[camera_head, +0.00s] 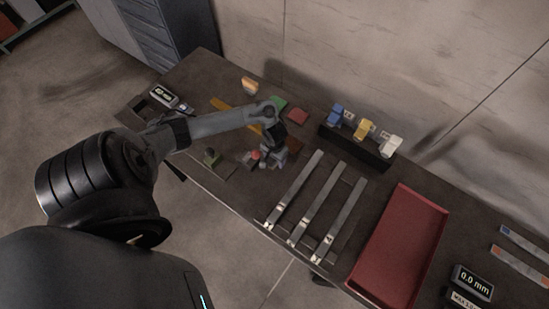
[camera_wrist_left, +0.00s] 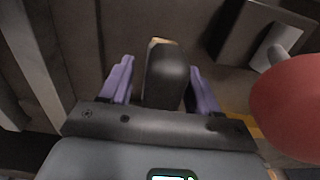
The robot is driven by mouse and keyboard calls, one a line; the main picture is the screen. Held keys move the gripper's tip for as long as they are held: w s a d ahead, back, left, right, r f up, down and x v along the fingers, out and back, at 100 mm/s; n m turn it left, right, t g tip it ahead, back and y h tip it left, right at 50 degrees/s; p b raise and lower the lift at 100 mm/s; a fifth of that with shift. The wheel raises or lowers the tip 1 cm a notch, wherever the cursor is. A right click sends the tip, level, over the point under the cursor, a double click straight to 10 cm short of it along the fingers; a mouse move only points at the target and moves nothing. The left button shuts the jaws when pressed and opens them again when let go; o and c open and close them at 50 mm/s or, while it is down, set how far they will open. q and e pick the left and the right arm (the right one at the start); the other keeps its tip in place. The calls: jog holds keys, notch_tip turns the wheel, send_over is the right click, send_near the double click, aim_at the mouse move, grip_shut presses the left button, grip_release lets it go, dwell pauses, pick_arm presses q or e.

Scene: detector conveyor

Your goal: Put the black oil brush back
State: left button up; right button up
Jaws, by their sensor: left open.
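My left gripper (camera_head: 276,152) reaches down over the middle-left of the dark bench in the head view. In the left wrist view its two purple fingers (camera_wrist_left: 160,88) are open. A dark, rounded handle-like object with a tan end, probably the black oil brush (camera_wrist_left: 167,76), stands between them. I cannot tell whether either finger touches it. In the head view the brush is mostly hidden by my gripper and cannot be told apart from it. My right gripper is not in view.
A red-topped object (camera_head: 255,155) is close beside the gripper; a red rounded shape (camera_wrist_left: 295,105) fills the wrist view's right side. Metal strips (camera_head: 294,190), a red tray (camera_head: 402,245) and a rack (camera_head: 355,146) with blue, yellow and white pieces lie right.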

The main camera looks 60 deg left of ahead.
pick_arm(q)
jog(key=shift+r, duration=0.1)
notch_tip(320, 180, up, 11)
jog(key=p, duration=0.4)
jog(key=shift+r+p, duration=0.15)
jog(key=shift+p, duration=0.2)
jog(key=shift+d+r, duration=0.1)
jog(key=shift+r, duration=0.1)
jog(key=w+d+r+m+t, duration=0.15)
jog(key=d+m+t, duration=0.4)
jog(key=d, duration=1.35)
jog(key=s+d+r+m+g, duration=0.2)
jog(key=s+r, duration=0.8)
jog(key=s, duration=0.1)
jog(key=shift+d+r, duration=0.15)
jog(key=shift+d, duration=0.05)
jog(key=shift+w, duration=0.1)
